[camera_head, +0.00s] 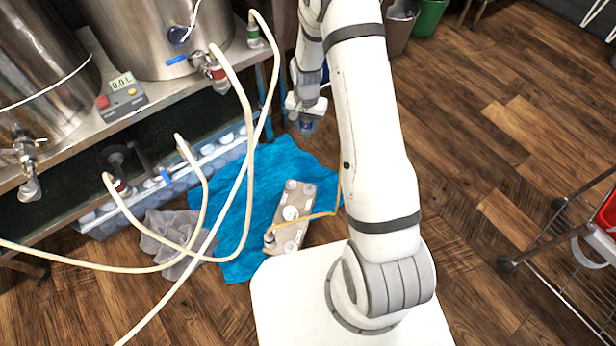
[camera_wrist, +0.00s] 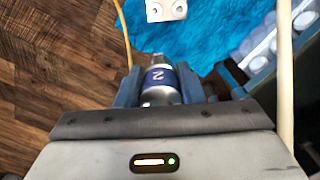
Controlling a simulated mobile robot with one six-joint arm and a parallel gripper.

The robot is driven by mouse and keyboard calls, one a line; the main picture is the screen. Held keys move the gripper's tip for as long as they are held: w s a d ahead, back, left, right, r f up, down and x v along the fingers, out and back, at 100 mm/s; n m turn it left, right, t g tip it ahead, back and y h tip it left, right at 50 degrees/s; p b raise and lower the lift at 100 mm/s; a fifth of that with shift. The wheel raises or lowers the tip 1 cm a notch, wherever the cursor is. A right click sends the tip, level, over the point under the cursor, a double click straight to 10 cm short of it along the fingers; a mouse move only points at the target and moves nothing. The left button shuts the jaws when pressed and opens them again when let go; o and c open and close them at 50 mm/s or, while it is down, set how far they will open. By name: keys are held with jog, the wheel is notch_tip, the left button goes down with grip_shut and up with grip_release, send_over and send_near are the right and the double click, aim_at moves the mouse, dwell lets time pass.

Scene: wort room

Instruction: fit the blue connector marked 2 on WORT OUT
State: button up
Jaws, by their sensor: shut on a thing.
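The blue connector (camera_wrist: 158,78) is a metal piece with a blue band marked 2. It sits between the fingers of my gripper (camera_wrist: 160,88), which is shut on it. In the head view my gripper (camera_head: 306,106) hangs over the floor, right of the steel bench, and the connector's blue end (camera_head: 308,126) shows below it. I cannot read any WORT OUT label in either view. Hose fittings with a red band (camera_head: 218,76) and a green band (camera_head: 254,38) show on or near the steel kettle (camera_head: 155,35). The connector is apart from all fittings.
Pale hoses (camera_head: 245,140) loop in front of the bench. A blue cloth (camera_head: 262,185), a grey cloth (camera_head: 165,238) and a pale block with round white parts (camera_head: 291,214) lie on the floor. A wire rack (camera_head: 565,240) stands right. Open wooden floor lies between.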

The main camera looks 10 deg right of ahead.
jog(key=s+f+m+b, duration=0.3)
jog(key=f+m+b, duration=0.25)
jog(key=f, duration=1.75)
jog(key=b, duration=0.4)
send_over(308, 189)
jog(key=shift+d+f, duration=0.15)
jog(key=shift+f, duration=3.45)
jog(key=shift+f+b, duration=1.2)
jog(key=shift+f, duration=0.05)
jog(key=o, duration=1.2)
jog(key=shift+o, duration=0.2)
notch_tip(308, 189, up, 8)
jog(key=p, duration=0.3)
jog(key=shift+f, duration=0.1)
